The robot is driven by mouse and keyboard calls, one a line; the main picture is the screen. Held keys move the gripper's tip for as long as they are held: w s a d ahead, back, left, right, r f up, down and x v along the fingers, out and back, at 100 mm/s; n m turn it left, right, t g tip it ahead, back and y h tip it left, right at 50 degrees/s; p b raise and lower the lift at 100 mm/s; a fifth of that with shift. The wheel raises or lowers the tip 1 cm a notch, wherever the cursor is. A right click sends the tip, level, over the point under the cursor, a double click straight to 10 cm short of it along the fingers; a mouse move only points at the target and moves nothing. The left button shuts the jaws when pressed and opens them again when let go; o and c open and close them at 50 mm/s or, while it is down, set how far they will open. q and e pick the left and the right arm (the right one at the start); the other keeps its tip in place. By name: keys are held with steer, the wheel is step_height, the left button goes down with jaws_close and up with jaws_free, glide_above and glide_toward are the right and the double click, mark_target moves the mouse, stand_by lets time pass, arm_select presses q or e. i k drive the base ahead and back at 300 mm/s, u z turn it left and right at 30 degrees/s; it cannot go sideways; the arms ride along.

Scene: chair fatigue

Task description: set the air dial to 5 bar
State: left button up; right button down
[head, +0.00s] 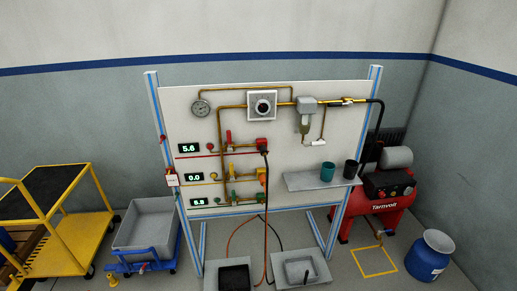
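The air dial (263,106) is a dark round knob on a white square plate, high in the middle of the upright white panel (350,135). Its scale and pointer are too small to read. A round pressure gauge (201,108) is on the panel to its left, and its needle cannot be read. A green-lit display (189,148) at the panel's left seems to read 5.6. A display below it (194,178) seems to read 0.0, and the lowest display (199,202) is unclear. Neither of my grippers shows in the head view.
A small shelf (310,181) with a teal cup (327,171) and a dark cup (350,169) juts from the panel. Trays (300,270) stand below. A red compressor (385,212) and blue drum (430,255) are right; a yellow cart (85,235) and grey bin (150,225) are left.

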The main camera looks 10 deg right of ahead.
mark_target(263, 107)
steer(key=z, duration=0.55)
steer(key=k, duration=0.65)
steer(key=z, duration=0.75)
steer(key=i, duration=1)
steer(key=u, duration=0.1)
